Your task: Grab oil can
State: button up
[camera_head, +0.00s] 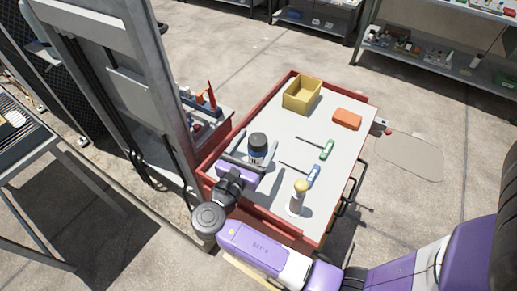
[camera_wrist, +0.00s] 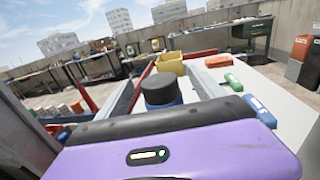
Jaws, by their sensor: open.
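My gripper (camera_head: 258,147) is open, with one finger on each side of this can. In the wrist view the can's black lid (camera_wrist: 161,90) shows between the two spread fingers (camera_wrist: 163,88), above my purple gripper body, which hides its lower part. I cannot tell whether either finger touches it. A white bottle with a yellow cap (camera_head: 298,196) stands apart, nearer the cart's front right.
The red-edged cart (camera_head: 222,144) also carries a yellow bin (camera_head: 302,96), an orange block (camera_head: 346,119), a green-handled screwdriver (camera_head: 326,150) and a blue-handled one (camera_head: 313,176). A tall grey metal frame (camera_head: 160,85) stands close on the left. Shelves (camera_head: 430,62) stand behind.

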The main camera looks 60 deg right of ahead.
jog(key=d, duration=0.3)
jog(key=d+p, duration=0.1)
jog(key=shift+w+d+r, duration=0.1)
jog(key=shift+w+d, duration=0.05)
jog(key=shift+w, duration=0.25)
grip_shut()
